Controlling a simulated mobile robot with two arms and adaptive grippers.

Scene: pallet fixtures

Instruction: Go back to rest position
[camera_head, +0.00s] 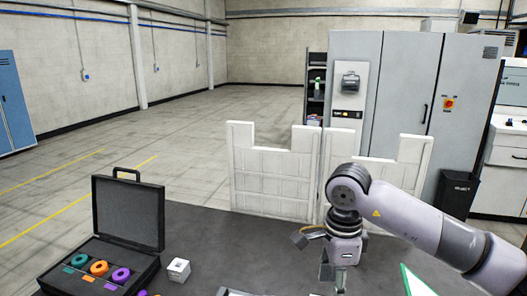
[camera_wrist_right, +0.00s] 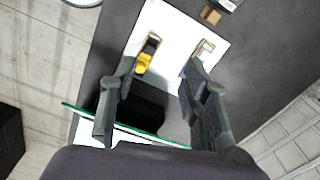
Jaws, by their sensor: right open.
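My right gripper (camera_head: 338,276) hangs over the dark table in the head view, its arm reaching in from the right. In the right wrist view my right gripper (camera_wrist_right: 158,70) has its two fingers wide apart, with nothing held between them. Beyond the fingers lies a white board (camera_wrist_right: 178,42) with a yellow and black piece (camera_wrist_right: 146,58) and a small pale bracket (camera_wrist_right: 204,47) on it. My left gripper is in neither view.
An open black case (camera_head: 128,215) with orange, purple and teal rings stands at the left, beside a small white cube (camera_head: 178,269). White fixture panels (camera_head: 270,180) stand at the table's back. A green-edged plate (camera_head: 416,282) lies at front right.

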